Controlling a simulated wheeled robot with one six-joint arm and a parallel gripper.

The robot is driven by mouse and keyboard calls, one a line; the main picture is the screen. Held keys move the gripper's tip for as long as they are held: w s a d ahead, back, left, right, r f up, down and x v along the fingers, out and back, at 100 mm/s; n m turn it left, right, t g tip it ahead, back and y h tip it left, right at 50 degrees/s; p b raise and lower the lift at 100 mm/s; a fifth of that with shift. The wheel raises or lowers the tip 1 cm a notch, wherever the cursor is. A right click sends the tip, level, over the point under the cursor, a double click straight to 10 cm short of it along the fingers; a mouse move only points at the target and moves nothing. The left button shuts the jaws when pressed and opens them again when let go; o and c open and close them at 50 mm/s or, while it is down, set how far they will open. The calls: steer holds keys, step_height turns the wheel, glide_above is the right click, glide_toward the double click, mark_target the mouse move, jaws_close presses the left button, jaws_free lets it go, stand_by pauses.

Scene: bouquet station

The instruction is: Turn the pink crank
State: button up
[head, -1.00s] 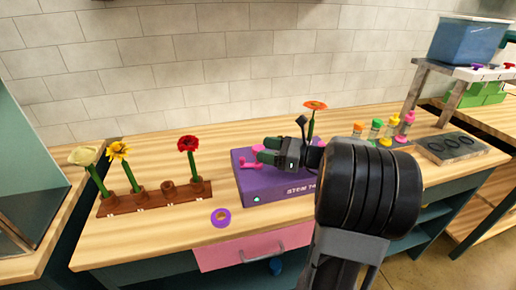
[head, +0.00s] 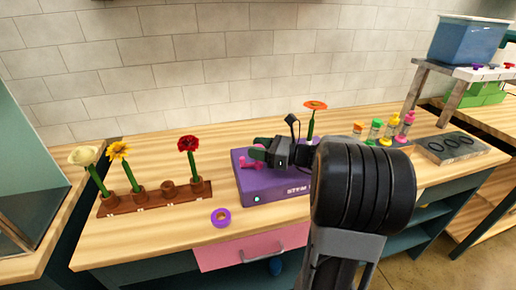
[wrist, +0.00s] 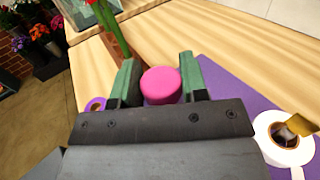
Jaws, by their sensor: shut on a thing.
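The pink crank (head: 246,163) sits on top of the purple box (head: 283,201), partly hidden by my gripper. Its round pink knob (wrist: 160,85) shows between the two green fingers in the wrist view. My gripper (head: 257,150) is shut on this knob, with a finger on each side of it. The crank's lower part is hidden behind my gripper in the wrist view.
An orange flower (head: 315,105) stands up behind my gripper. A brown rack (head: 150,201) with several flowers is at the left. A purple ring (head: 221,217) lies in front of the box. Small bottles (head: 375,130) stand at the right.

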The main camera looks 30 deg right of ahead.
steer(key=shift+c, duration=1.1)
steer(key=shift+m+t+h, duration=0.3)
steer(key=shift+t, duration=0.1)
steer(key=shift+m+t+h, duration=0.6)
steer(key=shift+h, duration=0.2)
steer(key=m+t+h, duration=0.2)
steer(key=h, duration=0.1)
steer(key=shift+a+f, duration=0.1)
steer(key=m+h+b, duration=0.2)
steer(key=m+t+h+b, duration=0.1)
steer(key=h+b, duration=0.1)
steer(key=h, duration=0.1)
steer(key=shift+f+m+t, duration=0.15)
steer(key=shift+m+t, duration=0.15)
steer(key=shift+m, duration=0.1)
steer(key=shift+m+h+b, duration=0.5)
steer(key=shift+h+b, duration=0.4)
steer(key=shift+b, duration=0.15)
steer(key=shift+r+h, duration=0.25)
steer(key=shift+h, duration=0.05)
